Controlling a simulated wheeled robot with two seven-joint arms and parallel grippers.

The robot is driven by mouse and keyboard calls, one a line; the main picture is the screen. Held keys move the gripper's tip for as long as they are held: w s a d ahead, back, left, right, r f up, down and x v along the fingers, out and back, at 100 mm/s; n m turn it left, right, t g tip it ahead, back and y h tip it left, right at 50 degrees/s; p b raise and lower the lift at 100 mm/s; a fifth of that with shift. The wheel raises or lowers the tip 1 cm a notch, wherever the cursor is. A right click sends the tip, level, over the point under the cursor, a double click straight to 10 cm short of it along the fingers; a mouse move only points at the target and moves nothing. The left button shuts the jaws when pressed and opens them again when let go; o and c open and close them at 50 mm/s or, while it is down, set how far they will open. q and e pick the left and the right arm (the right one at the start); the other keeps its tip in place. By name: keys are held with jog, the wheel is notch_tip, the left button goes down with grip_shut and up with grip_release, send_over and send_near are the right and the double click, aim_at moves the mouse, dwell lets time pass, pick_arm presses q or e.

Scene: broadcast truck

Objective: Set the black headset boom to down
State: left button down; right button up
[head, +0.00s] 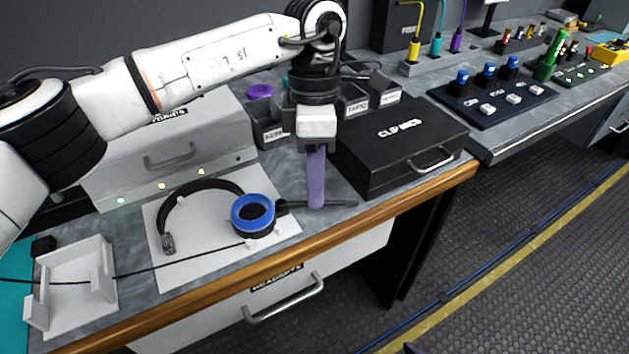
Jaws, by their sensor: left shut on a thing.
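The black headset lies on a white mat (206,249), with its curved headband (190,188) at the left and a blue-ringed ear cup (253,215) at the right. Its thin black boom (342,204) runs from a small hinge block beside the ear cup out to the right, past the mat's edge. My left gripper (316,203) reaches down from above with its purple fingers shut on the boom, partly hiding it. A small purple tip (410,347) at the bottom edge looks like part of my right gripper; its jaws do not show.
A black case (400,140) lies just right of my left gripper. A grey box (168,155) and small labelled bins (268,122) stand behind the headset. A white holder (72,285) stands at the front left, crossed by a thin dark line. The wooden bench edge (365,223) runs along the front.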

pick_arm(q)
jog(key=shift+a, duration=0.15)
dwell(0.4)
jog(key=c, duration=1.9)
grip_release()
notch_tip(320, 180, up, 10)
jog(key=w, duration=0.2)
